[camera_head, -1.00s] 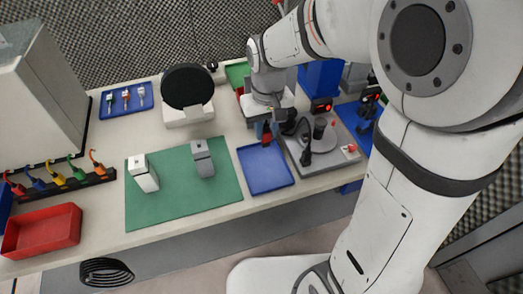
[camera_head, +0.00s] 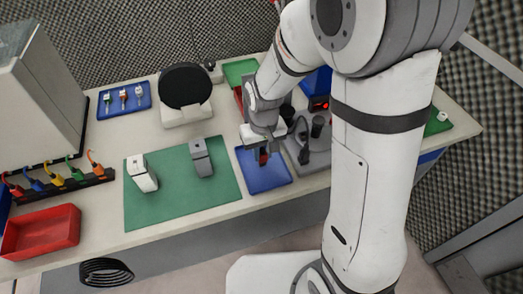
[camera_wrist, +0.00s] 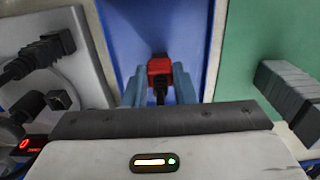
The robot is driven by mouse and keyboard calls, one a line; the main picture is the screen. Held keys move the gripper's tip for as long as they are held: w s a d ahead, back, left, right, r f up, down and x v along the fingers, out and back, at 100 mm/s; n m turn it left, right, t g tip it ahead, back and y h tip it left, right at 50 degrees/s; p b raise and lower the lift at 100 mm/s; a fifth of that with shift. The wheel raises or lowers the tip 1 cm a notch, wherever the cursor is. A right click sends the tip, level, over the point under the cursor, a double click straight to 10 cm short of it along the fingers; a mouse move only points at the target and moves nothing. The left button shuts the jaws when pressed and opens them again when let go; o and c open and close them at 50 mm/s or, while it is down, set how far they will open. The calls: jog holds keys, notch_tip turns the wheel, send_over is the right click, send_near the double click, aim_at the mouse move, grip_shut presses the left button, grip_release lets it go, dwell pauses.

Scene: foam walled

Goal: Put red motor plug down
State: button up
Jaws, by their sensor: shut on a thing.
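My gripper (camera_wrist: 158,88) is shut on the red motor plug (camera_wrist: 159,67), which sits between the two bluish fingers in the wrist view. A black part of the plug points back toward my wrist. In the head view the red plug (camera_head: 263,157) shows small below my gripper (camera_head: 262,150), over the upper part of the blue tray (camera_head: 268,182). The blue tray (camera_wrist: 187,25) also lies behind the plug in the wrist view. I cannot tell whether the plug touches the tray.
The grey fixture (camera_head: 312,158) with black connectors stands right of the tray, partly hidden by my arm. The green mat (camera_head: 165,211) with two upright grey-white devices lies to the left. A red bin (camera_head: 42,232) and a rack of coloured plugs (camera_head: 60,184) are farther left.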

aim_at(263, 149)
jog(key=shift+f, duration=0.15)
jog(key=o, duration=1)
notch_tip(263, 149, up, 12)
jog(key=s+d+r+m+t, duration=0.1)
jog(key=s+d+r, duration=0.1)
jog(key=s+d, duration=0.4)
jog(key=s+d+r+m+t, duration=0.2)
jog(key=s+d, duration=0.4)
jog(key=shift+s+d+r, duration=0.15)
jog(key=shift+s+r, duration=0.1)
jog(key=shift+r, duration=0.05)
